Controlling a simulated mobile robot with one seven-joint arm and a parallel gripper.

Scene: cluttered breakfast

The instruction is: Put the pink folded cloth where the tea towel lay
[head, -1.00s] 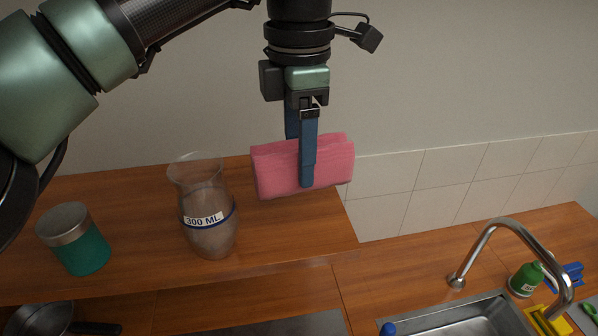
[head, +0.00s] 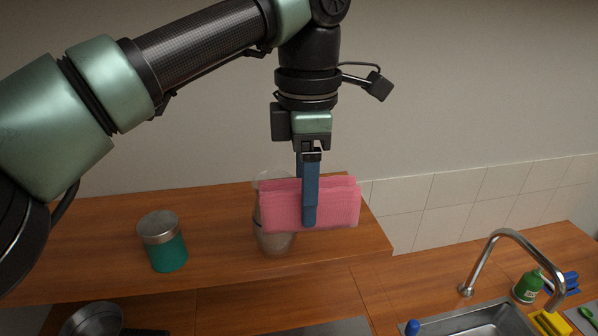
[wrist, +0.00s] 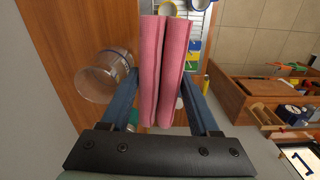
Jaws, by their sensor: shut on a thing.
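The pink folded cloth (head: 342,203) is held in my gripper (head: 309,224), whose blue fingers are shut on it. The cloth hangs in the air in front of the glass carafe and hides much of it in the head view. In the wrist view the cloth (wrist: 165,75) stands as two thick folded layers between the blue fingers (wrist: 162,100). No tea towel can be made out in these frames.
The glass carafe (head: 273,243) stands on the wooden shelf (head: 215,225), close to the cloth in the picture. A teal jar (head: 166,252) stands left of it. Below are a pan (head: 92,319), a sink (head: 478,322), a tap (head: 494,240) and a green bottle (head: 527,287).

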